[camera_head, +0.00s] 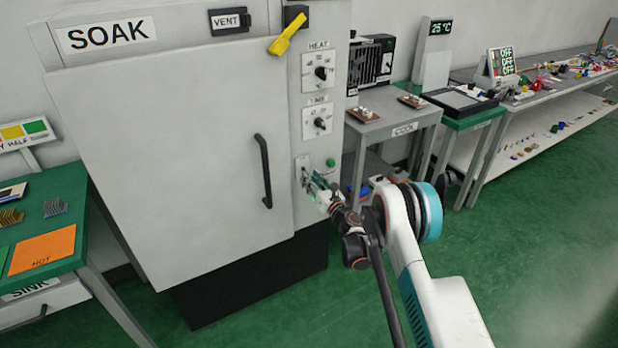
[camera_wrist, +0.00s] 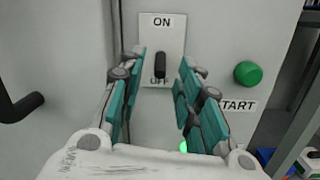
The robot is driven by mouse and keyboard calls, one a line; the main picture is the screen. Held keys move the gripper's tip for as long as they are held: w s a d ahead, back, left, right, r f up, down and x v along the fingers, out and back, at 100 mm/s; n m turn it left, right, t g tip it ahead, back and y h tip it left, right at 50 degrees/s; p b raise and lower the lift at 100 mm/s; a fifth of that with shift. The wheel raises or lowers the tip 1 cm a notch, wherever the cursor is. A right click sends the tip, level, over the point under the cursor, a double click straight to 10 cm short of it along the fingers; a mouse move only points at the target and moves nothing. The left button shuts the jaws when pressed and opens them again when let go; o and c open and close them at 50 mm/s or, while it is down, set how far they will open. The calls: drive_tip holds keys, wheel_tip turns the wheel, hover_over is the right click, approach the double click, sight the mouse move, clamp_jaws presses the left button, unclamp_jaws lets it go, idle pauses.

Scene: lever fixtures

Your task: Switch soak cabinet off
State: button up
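The soak cabinet (camera_head: 170,130) is a large grey cabinet with a shut door, labelled SOAK. Its power switch (camera_wrist: 160,65) is a short black lever on a white plate marked ON above and OFF below. The lever's lower end covers part of the OFF lettering; I cannot tell for sure which way it is set. My gripper (camera_head: 318,184) is at the lower right of the cabinet front. In the wrist view my gripper (camera_wrist: 161,62) is open, its teal fingers left and right of the lever with gaps on both sides. In the head view it mostly hides the switch.
A green START button (camera_wrist: 248,73) is right of the switch, and a lit green lamp (camera_wrist: 183,146) is below. HEAT (camera_head: 320,73) and timer (camera_head: 319,123) knobs are above. The black door handle (camera_head: 263,171) is left.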

drive_tip(key=v, duration=0.9)
drive_tip(key=shift+s+d, duration=0.2)
drive_tip(key=shift+s, duration=0.1)
wheel_tip(320, 180, up, 17)
drive_tip(key=s+n+g, duration=0.2)
drive_tip(key=n+g, duration=0.1)
drive_tip(key=n, duration=0.6)
drive_tip(key=s+d+r+n+g+h, duration=0.2)
drive_tip(key=s+d+r+n+h, duration=0.1)
drive_tip(key=s+r+n, duration=0.6)
drive_tip(key=s+d+r+n+g+h, duration=0.1)
drive_tip(key=s+d+r+n+h, duration=0.2)
drive_tip(key=s, duration=0.6)
drive_tip(key=s+d+r+n+g, duration=0.1)
drive_tip(key=s+d+r+n, duration=0.2)
drive_tip(key=s, duration=0.6)
drive_tip(key=s+d+f+n+h, duration=0.2)
drive_tip(key=s+d, duration=0.3)
drive_tip(key=s, duration=0.4)
drive_tip(key=s+d+f+n+g+h, duration=0.1)
drive_tip(key=s+d+f+n+h, duration=0.2)
drive_tip(key=s, duration=0.6)
drive_tip(key=d+n, duration=0.2)
drive_tip(key=d, duration=0.1)
drive_tip(key=shift+f+g, duration=0.2)
drive_tip(key=shift+g, duration=0.1)
